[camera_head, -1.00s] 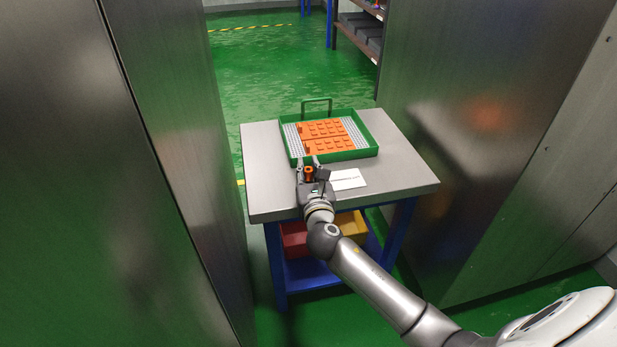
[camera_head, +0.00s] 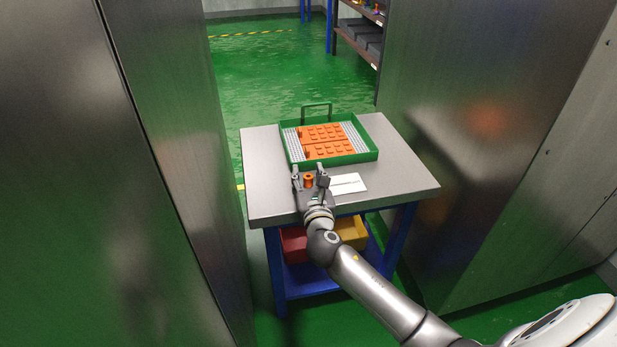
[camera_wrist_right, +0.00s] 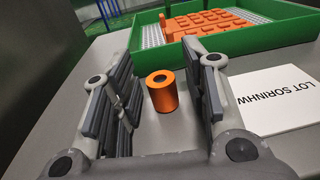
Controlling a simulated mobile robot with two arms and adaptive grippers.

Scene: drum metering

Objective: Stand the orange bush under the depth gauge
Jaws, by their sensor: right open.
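The orange bush (camera_head: 309,181), a short cylinder with a hole in its top, stands upright on the grey table near its front left part. The right wrist view shows the bush (camera_wrist_right: 162,92) between the spread fingers, with a gap on each side. My right gripper (camera_head: 310,176) is open around it; its fingers also frame the right wrist view (camera_wrist_right: 160,98). My left gripper is not in view.
A green-walled tray (camera_head: 345,158) with orange studded blocks (camera_head: 327,149) is at the table's back. A white card (camera_head: 347,184) with black lettering (camera_wrist_right: 270,98) lies right of the bush. The table's right side (camera_head: 405,175) is clear. Tall metal cabinets (camera_head: 480,130) flank the table. Bins (camera_head: 352,231) sit below.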

